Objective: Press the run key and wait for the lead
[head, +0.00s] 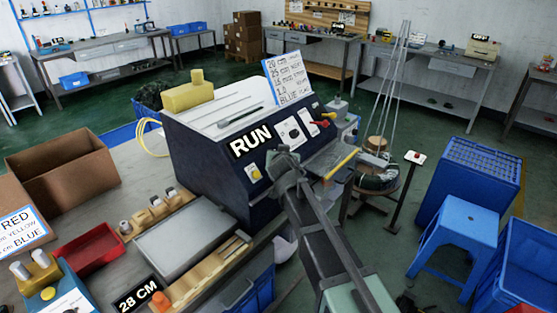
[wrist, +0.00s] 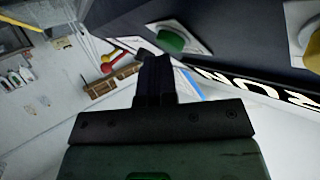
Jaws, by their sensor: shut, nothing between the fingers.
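The dark blue machine (head: 215,165) stands on the bench and carries a RUN label (head: 250,141). The label shows upside down in the wrist view (wrist: 255,90). A green key (wrist: 170,41) on a pale plate is just beyond my fingertips in the wrist view; in the head view my gripper seems to hide it. A yellow knob (head: 255,172) sits below the label. My gripper (head: 284,158) is shut and empty at the machine's front; its fingers (wrist: 155,65) are together in the wrist view. Contact with the green key cannot be told. A yellow cable loop (head: 147,132) hangs at the machine's left.
A note card (head: 289,78) stands on the machine, with a dial (head: 293,133) and red lever (head: 319,123) nearby. A grey plate (head: 183,242), red tray (head: 92,250) and cardboard box (head: 62,165) lie left. A blue stool (head: 460,228) and crates stand right.

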